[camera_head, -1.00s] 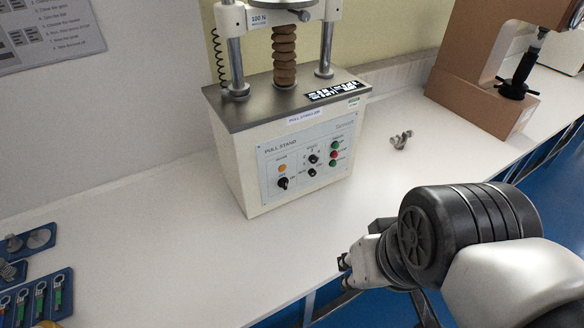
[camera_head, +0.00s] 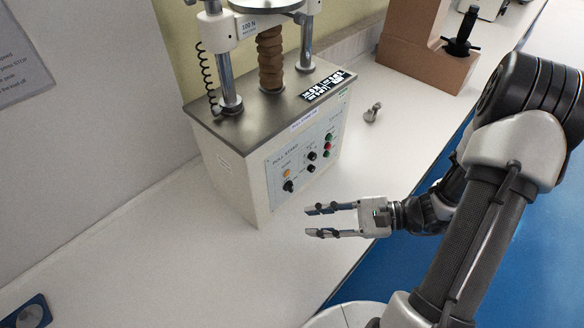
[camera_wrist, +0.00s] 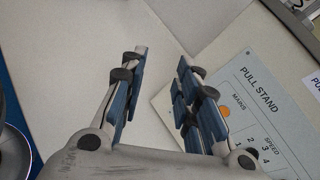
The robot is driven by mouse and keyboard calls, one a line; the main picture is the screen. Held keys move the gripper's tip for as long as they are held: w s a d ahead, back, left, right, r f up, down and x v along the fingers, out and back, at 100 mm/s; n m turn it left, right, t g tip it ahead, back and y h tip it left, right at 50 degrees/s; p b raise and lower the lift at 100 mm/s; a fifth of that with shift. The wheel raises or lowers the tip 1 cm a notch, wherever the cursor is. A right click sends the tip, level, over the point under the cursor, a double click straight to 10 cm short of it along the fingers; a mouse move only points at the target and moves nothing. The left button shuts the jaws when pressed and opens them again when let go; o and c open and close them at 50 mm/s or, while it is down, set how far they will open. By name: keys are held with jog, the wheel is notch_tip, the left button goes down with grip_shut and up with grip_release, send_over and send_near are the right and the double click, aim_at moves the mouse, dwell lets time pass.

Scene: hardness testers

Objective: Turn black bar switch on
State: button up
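The pull stand (camera_head: 235,165) is a pale box with a dark metal top and a control panel on its front. The black bar switch (camera_head: 288,186) sits at the panel's lower left, under an orange lamp (camera_head: 287,173). My gripper (camera_head: 309,221) is open and empty, in front of the panel's lower part and apart from it, its fingers pointing left. In the wrist view its two fingers (camera_wrist: 162,56) are spread, with the panel (camera_wrist: 275,130) at the right. There the orange lamp (camera_wrist: 225,111) shows beside the right finger, but the bar switch is hidden.
Two smaller black knobs (camera_head: 311,162) and a column of buttons (camera_head: 327,145) sit right of the switch. A small metal part (camera_head: 372,112) and a brown tester (camera_head: 425,65) stand further right. The white bench (camera_head: 180,265) is clear in front of the stand.

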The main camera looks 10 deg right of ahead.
jog(key=w+d+f+m+t+p, duration=0.1)
jog(key=w+d+f+m+t, duration=0.1)
jog(key=d+f+m+t, duration=0.25)
jog(key=m+t+h+p, duration=0.1)
jog(key=m+t+h, duration=0.4)
jog(key=m+t, duration=0.15)
send_near(292, 187)
jog(key=shift+m, duration=0.4)
jog(key=b+x, duration=0.2)
jog(key=x, duration=0.6)
jog(key=shift+w, duration=0.2)
grip_shut()
